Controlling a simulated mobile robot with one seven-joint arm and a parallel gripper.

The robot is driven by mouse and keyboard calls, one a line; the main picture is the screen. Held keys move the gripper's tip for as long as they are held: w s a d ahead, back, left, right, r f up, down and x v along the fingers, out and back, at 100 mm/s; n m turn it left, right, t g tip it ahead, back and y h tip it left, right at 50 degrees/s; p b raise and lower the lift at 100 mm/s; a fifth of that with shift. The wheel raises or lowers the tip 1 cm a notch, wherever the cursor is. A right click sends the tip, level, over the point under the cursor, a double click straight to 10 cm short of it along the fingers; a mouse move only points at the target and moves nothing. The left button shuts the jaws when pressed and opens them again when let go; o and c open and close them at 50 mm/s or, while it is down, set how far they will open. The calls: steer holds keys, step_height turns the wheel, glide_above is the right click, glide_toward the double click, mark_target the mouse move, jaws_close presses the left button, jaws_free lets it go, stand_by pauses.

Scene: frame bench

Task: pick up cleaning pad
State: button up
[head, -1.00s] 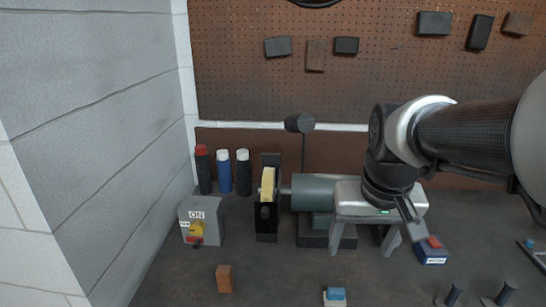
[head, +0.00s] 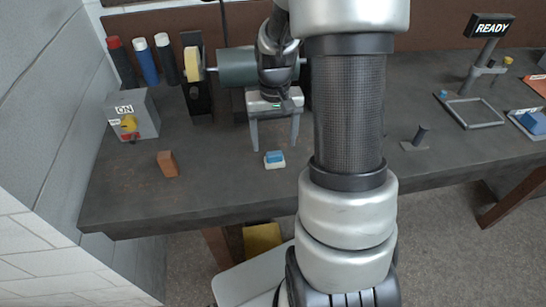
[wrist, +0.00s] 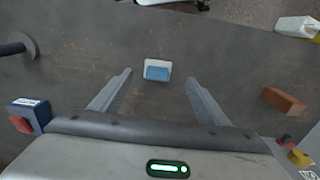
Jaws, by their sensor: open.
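A small pad, blue on top and white beneath (head: 275,159), lies on the dark bench near its front edge; I take it to be the cleaning pad. It also shows in the wrist view (wrist: 157,70), centred just beyond the fingertips and apart from them. My gripper (head: 274,147) points down over the bench behind the pad, its two grey fingers spread with nothing between them. The open fingers also show in the wrist view (wrist: 159,80).
A reddish-brown block (head: 168,163) lies left of the pad. A blue-and-red box (wrist: 30,114) is left in the wrist view. A short post (head: 420,135) stands right.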

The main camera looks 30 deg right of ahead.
mark_target(275, 155)
step_height(275, 155, down, 3)
steer(key=shift+r, duration=0.1)
steer(key=shift+w+d+f, duration=0.15)
steer(key=shift+w+f, duration=0.05)
steer(key=shift+f, duration=1.15)
steer(key=shift+w+d+f, duration=0.15)
steer(key=shift+f, duration=1.15)
steer(key=c, duration=1.2)
steer(key=r, duration=0.9)
steer(key=shift+w+a, duration=0.1)
steer(key=shift+a, duration=0.1)
steer(key=a+n, duration=0.1)
steer(key=a, duration=0.3)
steer(key=a+n+p, duration=0.1)
steer(key=a, duration=0.3)
steer(key=a+n+p, duration=0.1)
steer(key=a, duration=0.3)
steer(key=shift+w+f, duration=0.2)
steer(key=shift+w, duration=0.2)
